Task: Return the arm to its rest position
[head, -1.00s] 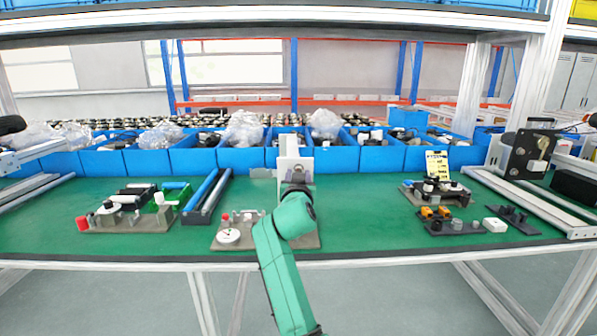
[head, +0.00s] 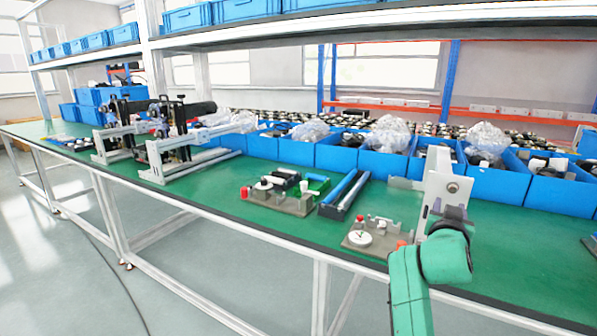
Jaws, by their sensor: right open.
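My right arm (head: 425,275), with green links, comes in from the bottom right of the head view. Its white and grey right gripper (head: 440,192) is in front of the workbench, over the right part of the green top. The jaws are open and no object shows in them, though the fingertips are largely hidden behind the gripper body. My left gripper is out of the frame.
The long green workbench (head: 225,182) runs to the far left. A fixture plate with a white dial (head: 360,238) lies just left of the gripper. Another fixture (head: 280,195) and blue bins (head: 336,156) stand behind. A shelf (head: 350,38) overhangs the bench.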

